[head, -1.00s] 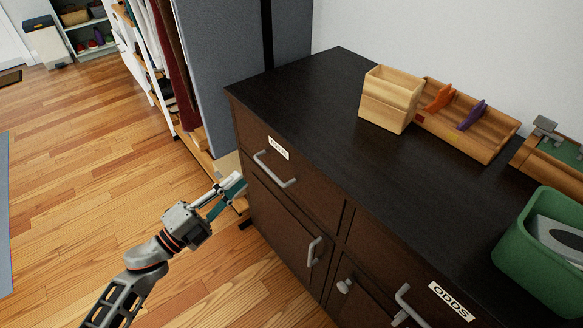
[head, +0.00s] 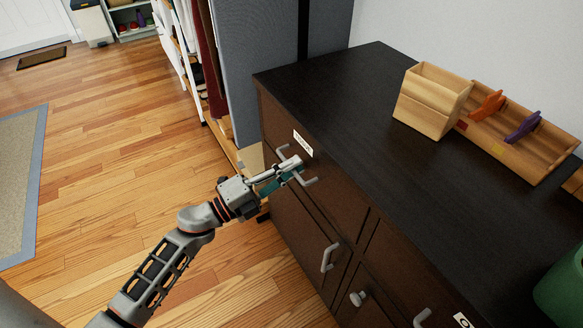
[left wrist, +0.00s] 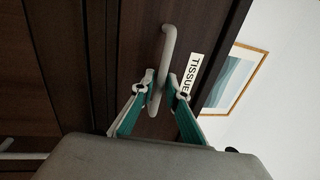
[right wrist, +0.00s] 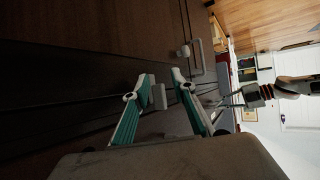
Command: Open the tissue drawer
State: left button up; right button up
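The tissue drawer (head: 336,197) is the top left drawer of the dark cabinet. Its front looks flush and closed. Its grey bar handle (head: 310,182) is under a white label, which reads TISSUE in the left wrist view (left wrist: 190,76). My left gripper (head: 297,166) is at this handle. In the left wrist view its fingers (left wrist: 160,80) stand apart on either side of the handle bar (left wrist: 168,45), with small gaps. My right gripper (right wrist: 158,88) is open in the right wrist view, facing the dark cabinet fronts, with a small grey knob-like part (right wrist: 159,97) showing between its fingers.
A door handle (head: 328,257), a round knob (head: 358,298) and another handle (head: 422,318) stick out lower on the cabinet. The top carries a wooden box (head: 432,98), a wooden organiser (head: 520,148) and a green container (head: 562,288).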

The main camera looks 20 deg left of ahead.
pick_arm(q)
grip_shut()
